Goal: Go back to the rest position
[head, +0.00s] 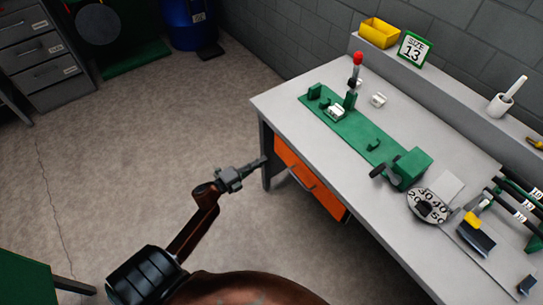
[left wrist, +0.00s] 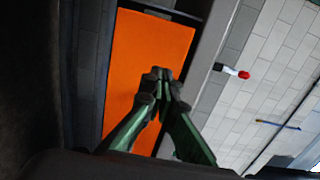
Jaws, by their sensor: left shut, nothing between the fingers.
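My left gripper (head: 258,164) is out over the floor, to the left of the workbench (head: 275,103) and close to its front leg in the head view. Its fingers are shut with nothing between them. In the left wrist view the closed fingertips (left wrist: 162,76) show in front of the orange drawer front (left wrist: 150,60). I cannot tell from these views whether they touch anything. My right gripper is not in view.
On the bench stand a green crimper base (head: 350,132) with a red-knobbed lever (head: 358,58), a numbered dial (head: 428,206) and a size 13 sign (head: 415,49). A yellow bin (head: 380,32) sits on the back ledge. The floor (head: 130,140) at left is clear.

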